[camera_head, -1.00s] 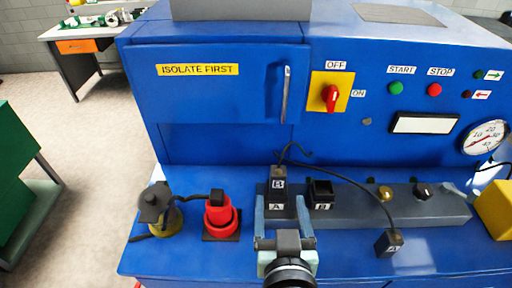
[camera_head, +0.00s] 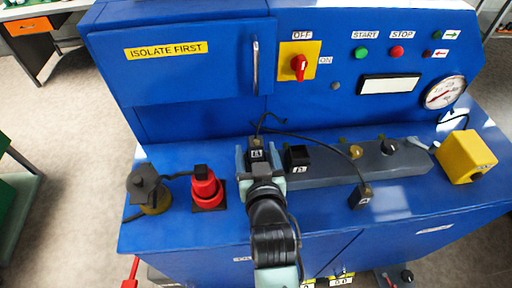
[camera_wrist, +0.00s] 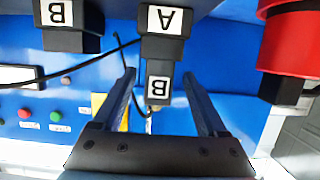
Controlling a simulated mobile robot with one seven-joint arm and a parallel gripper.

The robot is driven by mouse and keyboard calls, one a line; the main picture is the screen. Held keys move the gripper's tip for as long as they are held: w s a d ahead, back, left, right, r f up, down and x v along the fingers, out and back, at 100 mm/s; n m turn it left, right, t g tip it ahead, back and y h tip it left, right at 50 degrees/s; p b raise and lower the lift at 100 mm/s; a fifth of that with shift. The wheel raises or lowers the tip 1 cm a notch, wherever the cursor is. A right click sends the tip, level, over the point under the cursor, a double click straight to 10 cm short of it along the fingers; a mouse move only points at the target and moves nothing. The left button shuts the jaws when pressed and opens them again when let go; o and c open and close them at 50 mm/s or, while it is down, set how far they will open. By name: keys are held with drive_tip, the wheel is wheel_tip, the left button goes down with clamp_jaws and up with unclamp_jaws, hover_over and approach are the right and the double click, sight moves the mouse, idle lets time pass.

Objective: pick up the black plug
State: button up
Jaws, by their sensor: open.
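A black plug with a white B label (camera_head: 256,151) stands in the socket marked A on the grey socket strip (camera_head: 335,172). It also shows in the wrist view (camera_wrist: 159,90), which is upside down. A second black plug, marked A (camera_head: 361,197), lies on the blue bench at the right, on a dark cable. My gripper (camera_head: 259,158) is open, its two fingers on either side of the B plug. In the wrist view my gripper (camera_wrist: 160,78) shows gaps between the fingers and the plug. The wrist mostly hides the A socket in the head view.
An empty socket marked B (camera_head: 297,157) stands just right of my gripper. A red round connector (camera_head: 205,190) and a grey-yellow one (camera_head: 149,190) stand at the left. A yellow box (camera_head: 465,157) is at the right end. The blue panel (camera_head: 200,85) rises behind.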

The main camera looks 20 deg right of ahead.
sight(255, 142)
drive_tip(key=shift+p+x, duration=0.75)
drive_tip(key=shift+x, duration=1.5)
clamp_jaws()
